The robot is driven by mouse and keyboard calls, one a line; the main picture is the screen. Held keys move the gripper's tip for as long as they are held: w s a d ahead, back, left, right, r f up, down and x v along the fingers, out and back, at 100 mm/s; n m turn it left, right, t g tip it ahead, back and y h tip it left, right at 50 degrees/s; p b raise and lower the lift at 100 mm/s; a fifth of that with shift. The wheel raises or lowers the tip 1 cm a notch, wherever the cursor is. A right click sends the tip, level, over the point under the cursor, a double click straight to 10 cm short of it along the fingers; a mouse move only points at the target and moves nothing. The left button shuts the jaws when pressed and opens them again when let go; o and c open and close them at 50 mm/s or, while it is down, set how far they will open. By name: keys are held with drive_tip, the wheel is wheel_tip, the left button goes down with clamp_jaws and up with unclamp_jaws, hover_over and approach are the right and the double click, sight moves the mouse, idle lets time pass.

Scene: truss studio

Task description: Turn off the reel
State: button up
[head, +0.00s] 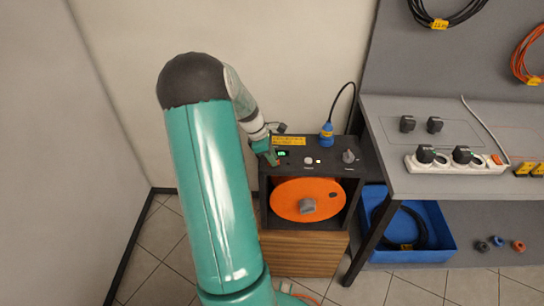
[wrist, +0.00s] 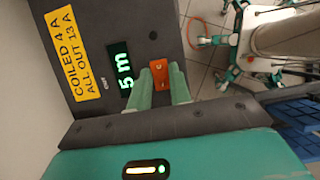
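The reel is a dark box with an orange drum (head: 290,199) and a grey hub. Its dark top panel (head: 294,160) carries a yellow label, a lit display, small buttons and a grey knob (head: 348,156). My gripper (head: 272,158) is at the panel's left end, beside the display. The fingers are a little apart. I cannot tell whether they touch the switch.
A blue plug (head: 326,134) with a black cable stands at the panel's back. The reel rests on a wooden block (head: 302,252). A grey bench (head: 400,180) with a power strip (head: 434,168) is at the right, above a blue crate (head: 440,259). A wall is close at left.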

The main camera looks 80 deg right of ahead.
clamp_jaws()
drive_tip(key=shift+s+d+t, duration=0.1)
drive_tip(key=shift+s+t, duration=0.3)
drive_tip(key=shift+t, duration=0.4)
drive_tip(key=shift+t+y, duration=0.3)
drive_tip(key=shift+t, duration=0.2)
drive_tip(key=o, duration=0.8)
unclamp_jaws()
drive_tip(key=shift+r, duration=0.15)
wheel_tip(320, 180, up, 14)
drive_tip(key=w, duration=0.1)
drive_tip(key=shift+w+a+f, duration=0.2)
drive_tip(key=shift+w+f, duration=0.05)
drive_tip(key=shift+w, duration=0.15)
